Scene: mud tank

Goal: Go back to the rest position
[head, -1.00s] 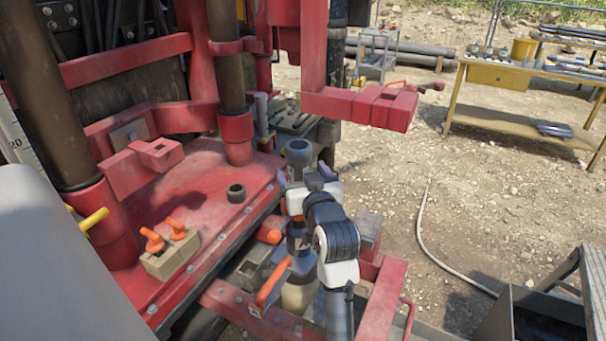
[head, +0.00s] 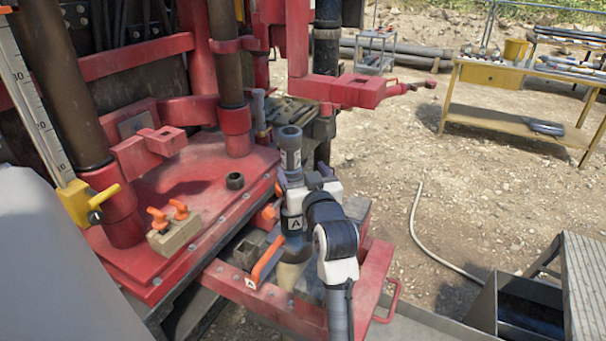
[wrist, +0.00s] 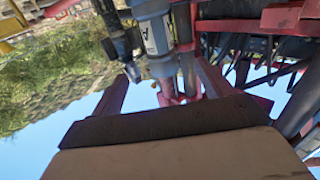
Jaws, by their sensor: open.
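My gripper (head: 304,178) is in the middle of the head view, with its arm coming up from the bottom. Its jaws are open. A grey cylindrical tool (head: 290,150) with a dark top and an "A" label stands upright at the gripper. In the wrist view, a grey labelled cylinder (wrist: 156,42) shows beyond and between the two spread fingers (wrist: 163,88). I cannot tell whether the fingers touch it. The rest position is not marked in the frames.
The red rig deck (head: 195,205) lies left, with a dark ring (head: 235,181) and a tan block with orange handles (head: 174,228). A red rig arm (head: 345,91) juts out above. A workbench (head: 500,107) stands far right. Gravel ground between is open, with a hose (head: 420,225).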

